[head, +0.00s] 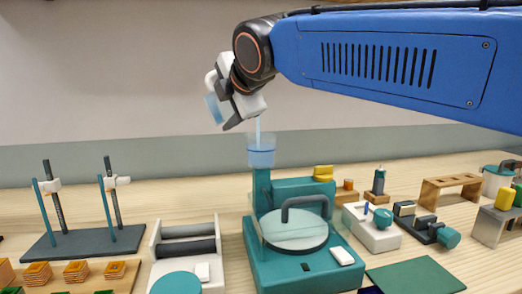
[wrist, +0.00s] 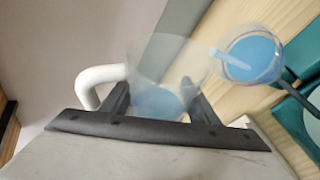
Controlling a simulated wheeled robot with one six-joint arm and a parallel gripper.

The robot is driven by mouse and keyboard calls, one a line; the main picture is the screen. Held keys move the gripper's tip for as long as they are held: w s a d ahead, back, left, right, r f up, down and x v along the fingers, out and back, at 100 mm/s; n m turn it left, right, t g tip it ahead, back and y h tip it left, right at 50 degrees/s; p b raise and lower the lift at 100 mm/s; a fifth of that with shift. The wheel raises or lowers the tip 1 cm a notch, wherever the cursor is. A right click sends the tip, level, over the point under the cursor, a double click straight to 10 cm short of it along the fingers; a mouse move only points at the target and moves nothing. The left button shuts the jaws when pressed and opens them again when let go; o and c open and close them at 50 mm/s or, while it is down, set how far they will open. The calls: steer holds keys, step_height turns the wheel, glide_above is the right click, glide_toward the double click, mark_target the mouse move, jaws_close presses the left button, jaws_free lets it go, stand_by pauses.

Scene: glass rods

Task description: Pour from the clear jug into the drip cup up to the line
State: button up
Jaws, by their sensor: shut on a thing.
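My gripper (head: 238,106) is shut on the clear jug (head: 213,108), held tilted above and left of the drip cup. In the wrist view the jug (wrist: 168,58) sits between my two dark fingers (wrist: 155,98), with its white handle at the left and some blue liquid in it. A thin pale-blue stream (head: 258,130) runs down into the drip cup (head: 261,157). The cup stands upright on the teal machine's post and holds blue liquid, also seen in the wrist view (wrist: 254,56). I cannot clearly tell the fill line from the liquid's surface.
The teal machine (head: 300,270) with a round glass-topped plate stands below the cup. A rod stand (head: 85,243) is at the left, and a white tray with rollers (head: 188,245) is left of the machine. Small blocks and a wooden rack (head: 451,182) crowd the right.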

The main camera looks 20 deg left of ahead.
steer(key=w+n+t+h, duration=0.1)
steer(key=n, duration=0.1)
steer(key=d+n+t+h, duration=0.1)
steer(key=n+h, duration=0.1)
steer(key=w+d+f+n+t+h, duration=0.1)
steer(key=n+h, duration=0.1)
steer(key=shift+w+d, duration=0.25)
steer(key=shift+w, duration=0.05)
stand_by(0.6)
steer(key=s+d+r, duration=0.3)
steer(key=s+d, duration=0.2)
steer(key=s, duration=0.3)
steer(key=shift+s, duration=0.25)
stand_by(0.4)
steer(key=shift+d+f+t+h, duration=0.1)
steer(key=shift+d+t+h, duration=0.1)
steer(key=shift+t+h, duration=0.1)
